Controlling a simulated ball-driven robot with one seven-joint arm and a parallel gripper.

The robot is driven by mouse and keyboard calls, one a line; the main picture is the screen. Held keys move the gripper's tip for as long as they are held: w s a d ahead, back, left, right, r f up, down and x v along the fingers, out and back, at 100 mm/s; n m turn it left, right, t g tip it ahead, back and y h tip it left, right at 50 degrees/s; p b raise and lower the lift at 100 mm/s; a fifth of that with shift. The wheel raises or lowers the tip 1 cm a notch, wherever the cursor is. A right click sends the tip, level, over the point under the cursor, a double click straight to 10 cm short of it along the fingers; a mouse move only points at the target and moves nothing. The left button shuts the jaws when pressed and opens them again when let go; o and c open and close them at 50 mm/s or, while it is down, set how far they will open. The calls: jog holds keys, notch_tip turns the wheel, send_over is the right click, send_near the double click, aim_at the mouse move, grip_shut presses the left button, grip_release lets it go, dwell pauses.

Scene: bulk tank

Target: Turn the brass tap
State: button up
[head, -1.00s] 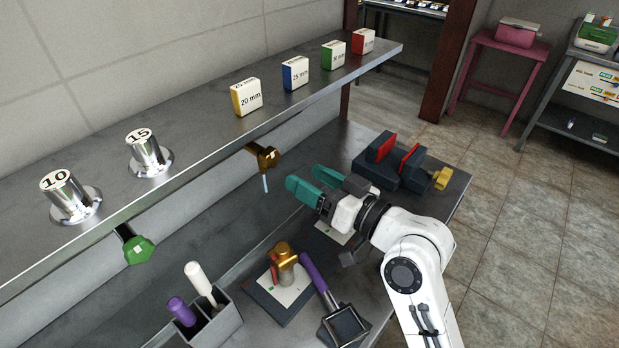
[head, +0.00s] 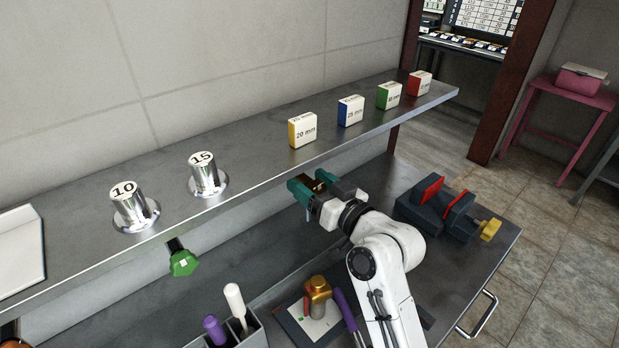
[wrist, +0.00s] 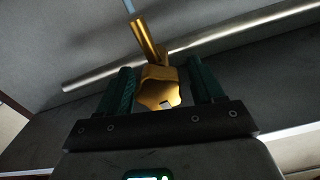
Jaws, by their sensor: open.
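The brass tap (head: 321,176) sticks out below the front of the metal shelf, mostly hidden by my gripper (head: 320,187) in the head view. In the wrist view the tap (wrist: 159,86) shows its lobed knob and a spout pointing up in the picture. A thin pale blue stream (wrist: 128,5) is at the spout's end. My gripper (wrist: 163,88) is open, with one green finger on each side of the knob. A gap shows on the right side; whether the left finger touches the knob I cannot tell.
The metal shelf (head: 260,156) carries labelled boxes (head: 302,131) and two chrome cylinders. A green tap (head: 183,262) hangs at its left. Below are a brass fitting (head: 318,290), a pen holder (head: 254,333) and a vise (head: 436,212).

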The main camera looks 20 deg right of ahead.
jog(key=shift+w+a, duration=0.1)
jog(key=shift+w, duration=0.4)
jog(key=shift+r, duration=0.1)
jog(key=c, duration=1)
